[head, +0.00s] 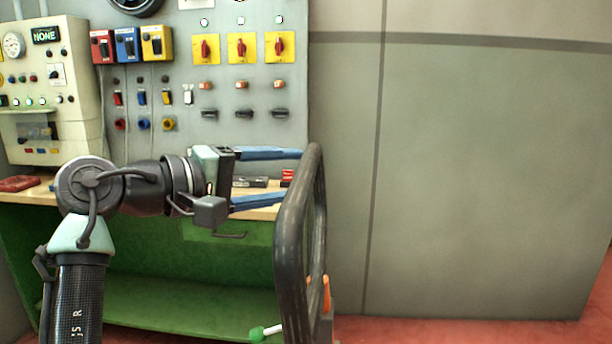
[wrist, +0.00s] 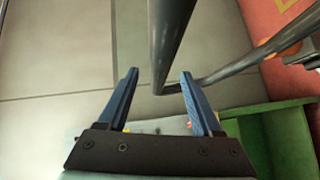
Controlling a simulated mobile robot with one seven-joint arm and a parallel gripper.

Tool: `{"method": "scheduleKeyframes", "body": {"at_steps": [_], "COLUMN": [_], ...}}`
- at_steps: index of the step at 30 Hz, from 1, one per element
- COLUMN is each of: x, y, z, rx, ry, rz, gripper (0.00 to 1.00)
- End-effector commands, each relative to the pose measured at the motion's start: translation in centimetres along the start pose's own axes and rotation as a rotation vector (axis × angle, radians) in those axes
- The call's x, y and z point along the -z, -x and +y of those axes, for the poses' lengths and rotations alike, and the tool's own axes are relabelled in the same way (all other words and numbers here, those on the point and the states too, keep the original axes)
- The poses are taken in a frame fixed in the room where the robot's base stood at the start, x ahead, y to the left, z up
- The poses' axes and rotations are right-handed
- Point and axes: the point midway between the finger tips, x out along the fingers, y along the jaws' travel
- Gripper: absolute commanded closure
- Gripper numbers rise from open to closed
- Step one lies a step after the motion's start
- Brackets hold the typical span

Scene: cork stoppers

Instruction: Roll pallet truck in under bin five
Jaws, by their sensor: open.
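The pallet truck's handle, a dark looped bar (head: 290,240), stands upright right of my gripper in the head view. An orange lever (head: 326,293) sits low inside the loop. My gripper (head: 290,177) is open, its two blue fingers pointing right at the upper part of the loop. In the wrist view the dark bar (wrist: 169,35) comes down between the open fingertips (wrist: 159,73) and bends off to the right. I cannot tell whether the bar is inside the jaws or just beyond them. The truck's forks and bin five are not in view.
A wooden-topped green bench (head: 150,296) stands behind my arm, with small items on its top. A grey panel of switches and knobs (head: 205,130) is above it. A green-tipped white lever (head: 257,333) shows at the bottom. Bare grey wall (head: 480,190) and red floor (head: 460,331) lie right.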

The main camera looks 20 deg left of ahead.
Motion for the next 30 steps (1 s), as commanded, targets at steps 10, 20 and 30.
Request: {"method": "scheduleKeyframes", "body": {"at_steps": [10,20,30], "x": [0.0,0.0,0.0], "y": [-4.6,-5.0,-4.9], "z": [0.0,0.1,0.0], "rx": [-0.001,-0.001,-0.001], "ry": [-0.002,-0.002,-0.001], "rz": [0.000,0.001,0.001], "gripper": [0.33,0.33,0.93]}}
